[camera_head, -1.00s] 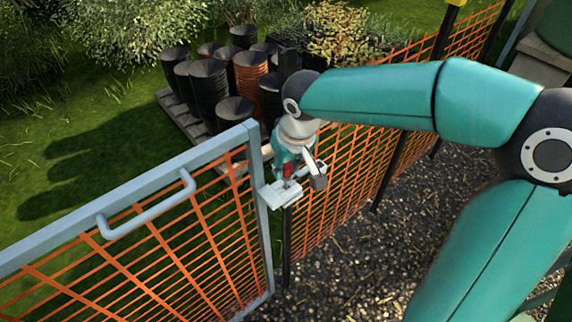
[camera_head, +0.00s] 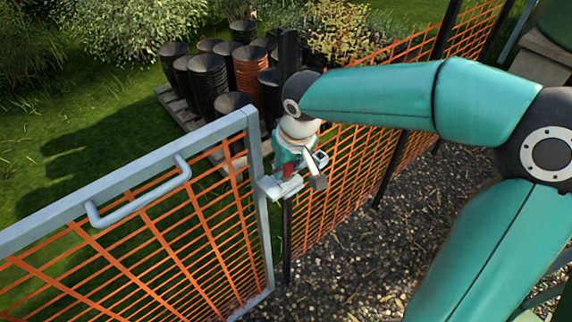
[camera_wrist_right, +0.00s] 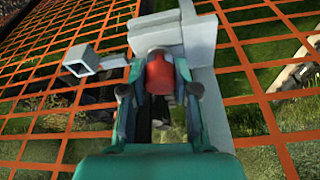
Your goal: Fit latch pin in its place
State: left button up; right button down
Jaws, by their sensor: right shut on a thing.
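My right gripper (camera_head: 288,172) is at the latch of the grey-framed gate (camera_head: 262,225), pointing down. It is shut on the red-headed latch pin (camera_wrist_right: 158,72), which shows between the fingers in the right wrist view. A pale grey latch plate (camera_head: 278,188) on the gate post lies just beneath the fingers, and it also shows in the right wrist view (camera_wrist_right: 200,45). The pin's lower end is hidden, so I cannot tell whether it is inside a hole. A small square grey tube piece (camera_wrist_right: 82,60) sits beside the gripper. My left gripper is out of view.
Orange mesh fence (camera_head: 350,165) runs from the latch towards the back right, with dark posts. A handle (camera_head: 140,198) projects from the gate. Gravel (camera_head: 370,250) lies on the near side.

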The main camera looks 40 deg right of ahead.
jog(key=c, duration=0.8)
grip_release()
jog(key=shift+r, duration=0.1)
jog(key=v, duration=1.1)
jog(key=shift+s+r, duration=0.2)
jog(key=shift+r, duration=0.2)
